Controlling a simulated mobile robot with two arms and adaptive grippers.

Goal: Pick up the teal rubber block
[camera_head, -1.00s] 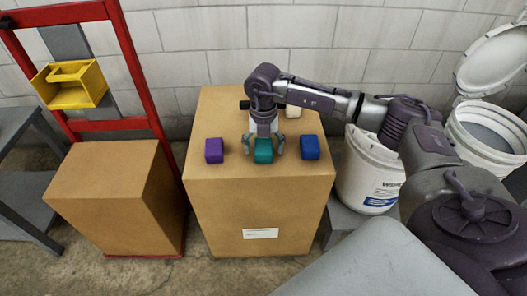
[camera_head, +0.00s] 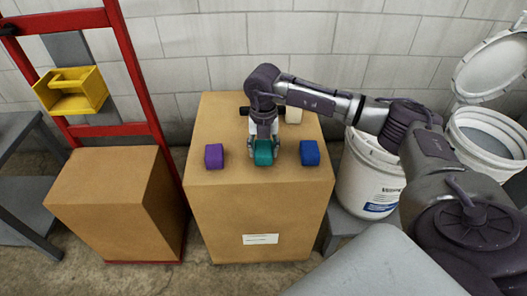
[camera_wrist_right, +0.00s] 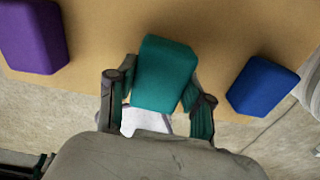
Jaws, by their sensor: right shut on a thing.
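The teal rubber block (camera_head: 263,153) is on the top of the tall cardboard box (camera_head: 225,178), between a purple block (camera_head: 214,157) and a blue block (camera_head: 310,153). My right gripper (camera_head: 264,150) comes down over the teal block with its fingers closed against its sides. In the right wrist view the teal block (camera_wrist_right: 164,75) sits between the two fingers (camera_wrist_right: 157,100). I cannot tell whether it is lifted off the box. My left gripper is not in view.
A pale block (camera_head: 293,115) is behind my right gripper on the box. A white bucket (camera_head: 365,180) stands to the right. A red hand truck with a yellow bin (camera_head: 75,102) and a lower cardboard box (camera_head: 115,195) are at left.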

